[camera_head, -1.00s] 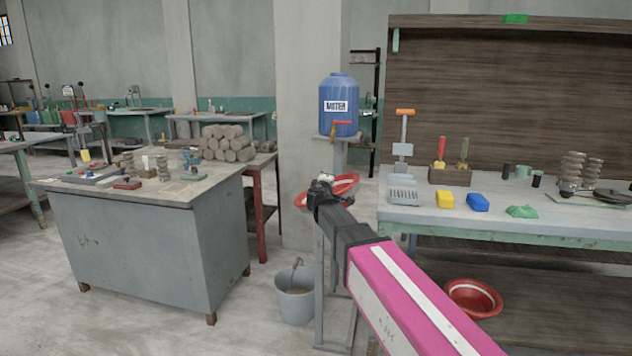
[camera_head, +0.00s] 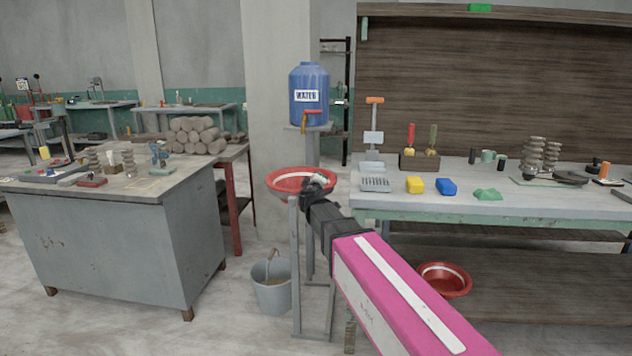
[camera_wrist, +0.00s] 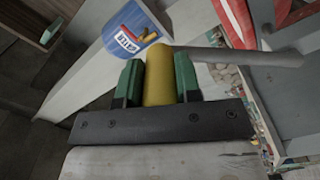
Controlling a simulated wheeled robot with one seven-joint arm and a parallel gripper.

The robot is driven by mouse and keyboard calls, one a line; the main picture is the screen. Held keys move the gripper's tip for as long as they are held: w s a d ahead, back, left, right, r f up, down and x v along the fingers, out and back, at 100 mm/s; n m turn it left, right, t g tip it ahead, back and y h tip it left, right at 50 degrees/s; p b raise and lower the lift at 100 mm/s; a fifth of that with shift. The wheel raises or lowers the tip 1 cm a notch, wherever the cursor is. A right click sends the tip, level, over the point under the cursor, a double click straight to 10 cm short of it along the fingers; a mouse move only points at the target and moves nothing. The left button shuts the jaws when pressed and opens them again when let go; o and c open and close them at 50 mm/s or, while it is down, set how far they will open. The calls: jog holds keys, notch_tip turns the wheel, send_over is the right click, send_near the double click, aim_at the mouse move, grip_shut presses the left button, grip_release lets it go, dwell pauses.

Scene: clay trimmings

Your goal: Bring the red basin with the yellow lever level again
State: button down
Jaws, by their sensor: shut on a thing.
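The red basin (camera_head: 285,187) sits on a grey metal stand (camera_head: 296,260) below the blue water tank, and its rim looks about level in the head view. Part of its red side shows at the upper right of the wrist view (camera_wrist: 234,18). My gripper (camera_head: 320,184) is at the basin's right side. In the wrist view its green fingers (camera_wrist: 159,82) are shut on the yellow lever (camera_wrist: 159,72), one on each side of the grip. A grey rod (camera_wrist: 225,55) runs right from the lever. In the head view my gripper hides the lever.
The blue water tank (camera_head: 309,90) with a tap stands behind the basin. A grey bucket (camera_head: 270,292) is on the floor beside the stand. The workbench (camera_head: 480,205) is close on the right, with another red bowl (camera_head: 443,280) below. A grey table (camera_head: 120,240) stands left.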

jog(key=shift+d+f, duration=0.1)
jog(key=c, duration=0.8)
grip_release()
jog(key=shift+s, duration=0.1)
jog(key=s, duration=1)
jog(key=shift+s+a, duration=0.3)
jog(key=shift+a, duration=0.15)
